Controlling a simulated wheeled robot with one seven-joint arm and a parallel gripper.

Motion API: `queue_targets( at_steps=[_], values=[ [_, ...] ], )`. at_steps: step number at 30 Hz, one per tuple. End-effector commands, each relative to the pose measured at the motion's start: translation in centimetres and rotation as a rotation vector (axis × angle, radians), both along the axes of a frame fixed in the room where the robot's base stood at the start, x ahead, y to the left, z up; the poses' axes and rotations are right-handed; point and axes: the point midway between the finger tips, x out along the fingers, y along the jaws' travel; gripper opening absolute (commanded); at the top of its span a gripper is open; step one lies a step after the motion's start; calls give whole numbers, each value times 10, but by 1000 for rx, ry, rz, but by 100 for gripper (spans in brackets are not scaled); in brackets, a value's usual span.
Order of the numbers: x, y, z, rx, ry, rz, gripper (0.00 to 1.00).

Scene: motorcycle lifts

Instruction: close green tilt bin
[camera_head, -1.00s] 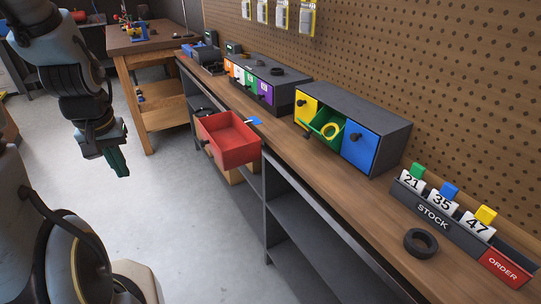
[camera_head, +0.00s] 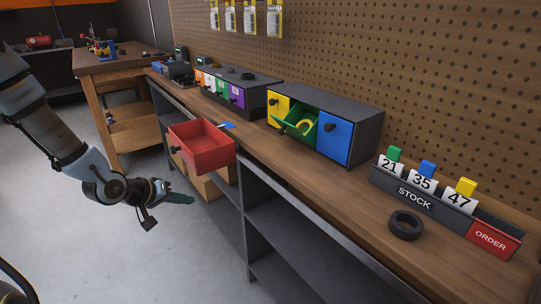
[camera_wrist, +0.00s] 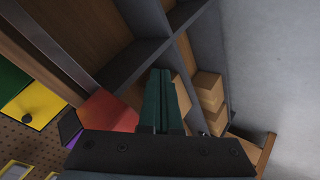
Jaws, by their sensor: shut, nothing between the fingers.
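The green tilt bin (camera_head: 299,128) is tipped open in the grey three-bin unit on the bench, between a yellow bin (camera_head: 279,108) and a blue bin (camera_head: 333,139). A yellow ring-like object (camera_head: 305,124) lies in it. It also shows at the left edge of the wrist view (camera_wrist: 12,80). My gripper (camera_head: 180,198) is to the left of the bench, below bench-top height and well apart from the bin. Its green fingers (camera_wrist: 161,100) are together with nothing between them.
An open red drawer (camera_head: 203,150) juts out from the bench front between my gripper and the bin unit. A black ring (camera_head: 406,225) and a stock rack (camera_head: 415,197) stand on the bench at the right. Cardboard boxes (camera_wrist: 209,92) sit on lower shelves. The floor left of the bench is clear.

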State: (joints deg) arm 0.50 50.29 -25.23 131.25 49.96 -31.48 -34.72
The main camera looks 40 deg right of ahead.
Motion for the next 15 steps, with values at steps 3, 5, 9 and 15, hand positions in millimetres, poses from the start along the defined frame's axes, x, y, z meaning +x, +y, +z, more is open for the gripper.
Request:
queue_targets(
  at_steps=[3, 5, 9, 15],
  values=[
    [-29, -55, -21, -255, 98, -49, 0],
    [-43, -78, -20, -390, 153, -67, 0],
    [-75, -117, -5, -713, 302, -107, 0],
    [-102, -130, 28, -1148, 521, -151, 0]
  ],
)
